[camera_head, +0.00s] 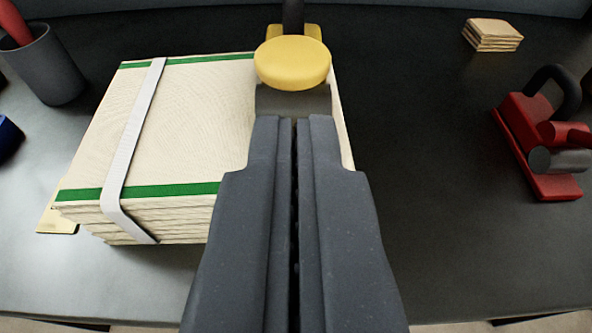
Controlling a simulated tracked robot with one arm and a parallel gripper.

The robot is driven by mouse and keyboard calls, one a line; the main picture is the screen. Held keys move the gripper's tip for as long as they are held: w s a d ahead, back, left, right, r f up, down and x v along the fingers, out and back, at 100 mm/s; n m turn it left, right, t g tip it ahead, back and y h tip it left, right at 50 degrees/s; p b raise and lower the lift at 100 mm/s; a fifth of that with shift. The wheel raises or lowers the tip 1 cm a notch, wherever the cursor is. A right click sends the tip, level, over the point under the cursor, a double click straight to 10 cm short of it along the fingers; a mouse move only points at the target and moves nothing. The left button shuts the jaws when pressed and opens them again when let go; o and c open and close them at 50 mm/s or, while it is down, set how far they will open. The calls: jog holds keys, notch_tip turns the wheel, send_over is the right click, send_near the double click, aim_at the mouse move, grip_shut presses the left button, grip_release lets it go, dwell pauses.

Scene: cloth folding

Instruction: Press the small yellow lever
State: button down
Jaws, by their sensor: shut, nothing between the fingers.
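My gripper (295,122) is shut and empty, reaching forward from the bottom centre of the head camera view. A yellow lever with a round, flat knob (292,64) shows just beyond my fingertips, with a dark upright part behind it. A grey piece (293,100) shows directly under the knob. The fingertips appear just below the knob in the picture; I cannot tell whether they touch it. My fingers hide what lies beneath them.
A stack of folded cream cloths with green stripes (195,110), bound by a white band (136,135), lies left of my gripper. A dark grey cup (47,65) stands far left. A red device (540,145) and a small tan stack (492,34) are right. The dark table (430,200) is clear between.

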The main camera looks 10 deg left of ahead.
jog(key=v, duration=0.6)
jog(key=shift+r, duration=0.15)
jog(key=shift+s, duration=0.15)
dwell(0.6)
jog(key=d+r+m+h, duration=0.1)
jog(key=d+r, duration=0.1)
jog(key=r, duration=1.2)
jog(key=d+r, duration=0.3)
jog(key=r, duration=1.1)
jog(key=s+d+r, duration=0.1)
jog(key=s+r, duration=0.6)
jog(key=r, duration=0.2)
jog(key=s+d+r+h, duration=0.1)
jog(key=s+d+r, duration=0.1)
jog(key=s+r, duration=0.6)
jog(key=shift+d+r+m+t, duration=0.3)
jog(key=shift+r+t, duration=0.1)
jog(key=shift+r, duration=0.4)
